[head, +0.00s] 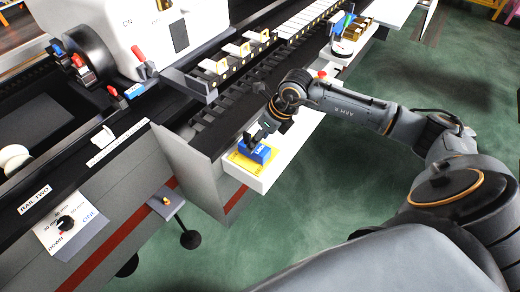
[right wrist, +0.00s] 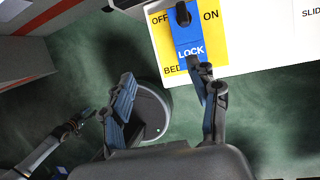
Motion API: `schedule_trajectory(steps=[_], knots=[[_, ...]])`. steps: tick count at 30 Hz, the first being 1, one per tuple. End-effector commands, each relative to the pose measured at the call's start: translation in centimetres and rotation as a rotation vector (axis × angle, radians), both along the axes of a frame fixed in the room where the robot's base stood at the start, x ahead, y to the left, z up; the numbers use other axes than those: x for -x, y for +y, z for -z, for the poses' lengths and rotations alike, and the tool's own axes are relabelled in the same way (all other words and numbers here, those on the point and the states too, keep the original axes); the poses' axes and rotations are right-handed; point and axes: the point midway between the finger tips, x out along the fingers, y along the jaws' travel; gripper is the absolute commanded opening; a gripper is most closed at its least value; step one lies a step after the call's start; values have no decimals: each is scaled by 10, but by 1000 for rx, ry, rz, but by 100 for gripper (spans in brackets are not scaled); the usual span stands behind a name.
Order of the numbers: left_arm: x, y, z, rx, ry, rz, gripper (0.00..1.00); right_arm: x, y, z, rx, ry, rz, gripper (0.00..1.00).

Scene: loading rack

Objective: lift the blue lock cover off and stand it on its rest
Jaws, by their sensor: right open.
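The blue lock cover (head: 257,153) sits on a yellow plate at the end of a white shelf in the head view. In the right wrist view the cover (right wrist: 188,48) reads LOCK, and a black knob (right wrist: 183,14) shows at its upper end. My right gripper (right wrist: 165,92) is open and empty. Its right finger is beside the lower end of the cover and overlaps it in the picture; I cannot tell whether they touch. The left finger is over the floor. A dark gripper, seemingly my left (right wrist: 78,124), is small at lower left. I cannot make out the cover's rest.
The yellow OFF/ON plate (right wrist: 162,42) lies on the white shelf (right wrist: 262,50). The grey rack wall (head: 190,165) stands left of the shelf. Farther along is a second shelf with a blue and green item (head: 341,24). Green floor lies open to the right.

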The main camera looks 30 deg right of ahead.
Motion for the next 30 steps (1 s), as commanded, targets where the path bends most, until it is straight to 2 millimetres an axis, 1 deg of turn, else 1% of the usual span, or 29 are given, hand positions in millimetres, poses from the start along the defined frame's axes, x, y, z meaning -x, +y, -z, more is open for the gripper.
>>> schedule_trajectory(steps=[1,3,6,11,18,23,24,30], knots=[[-1,0,0,0,-2,0,40,0,-18,-3,65,7,8,60],[-2,0,0,1,-3,0,40,1,-33,-4,120,16,16,60],[-2,0,1,1,-4,0,40,1,-41,-2,151,22,21,60],[-2,0,11,1,-4,0,40,-3,-39,14,150,23,20,60],[-2,0,32,1,-3,0,40,-12,-34,49,147,24,19,60],[-2,0,45,1,-3,0,40,-18,-31,70,146,23,20,60],[-2,0,52,1,-3,0,40,-20,-30,76,146,23,19,60],[-1,0,65,0,-2,0,40,-24,-29,89,147,23,19,60]])
